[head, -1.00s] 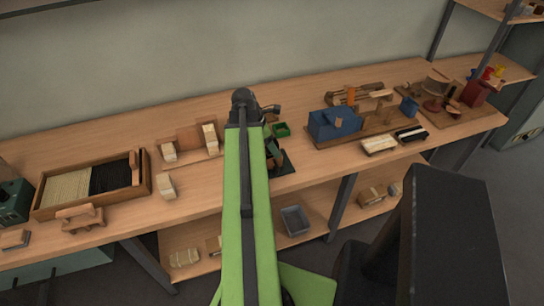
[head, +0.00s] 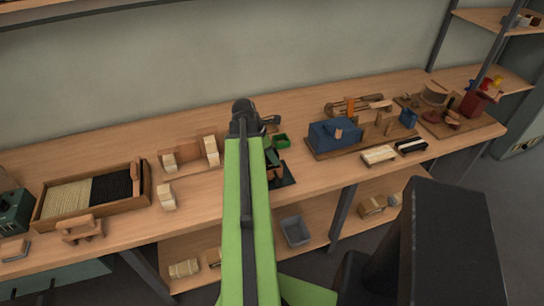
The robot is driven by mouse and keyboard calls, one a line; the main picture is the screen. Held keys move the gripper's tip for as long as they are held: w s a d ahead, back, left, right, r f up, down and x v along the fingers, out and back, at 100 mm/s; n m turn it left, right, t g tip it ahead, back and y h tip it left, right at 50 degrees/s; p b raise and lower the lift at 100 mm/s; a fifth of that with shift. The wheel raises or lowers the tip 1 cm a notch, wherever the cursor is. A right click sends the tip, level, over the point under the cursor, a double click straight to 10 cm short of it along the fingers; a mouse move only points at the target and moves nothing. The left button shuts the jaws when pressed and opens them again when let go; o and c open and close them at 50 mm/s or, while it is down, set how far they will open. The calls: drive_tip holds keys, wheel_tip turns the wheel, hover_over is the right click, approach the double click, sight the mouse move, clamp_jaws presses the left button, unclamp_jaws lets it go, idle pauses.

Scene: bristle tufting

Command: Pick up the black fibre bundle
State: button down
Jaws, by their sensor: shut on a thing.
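Loose black fibres (head: 112,186) lie in the right part of a wooden tray (head: 60,224) at the left of the bench. Cream fibres (head: 67,197) fill its left part. At the right, a small black holder (head: 411,146) with a pale strip lies beside a cream block (head: 379,155). I cannot tell whether a black bundle is in that holder. My green arm reaches up the middle of the head view to a dark joint over the bench. My gripper is hidden behind the arm, so its jaws and anything in them do not show.
A blue box (head: 335,133) stands on a wooden board right of my arm. A green bin (head: 281,141) and dark mat (head: 285,178) lie close beside the arm. Wooden blocks (head: 167,197) stand left of it. A grey bin (head: 294,231) sits on the lower shelf.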

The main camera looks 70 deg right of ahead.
wheel_tip(320, 180, up, 10)
drive_tip(key=p, duration=0.9)
drive_tip(key=shift+f, duration=0.1)
drive_tip(key=shift+f, duration=0.15)
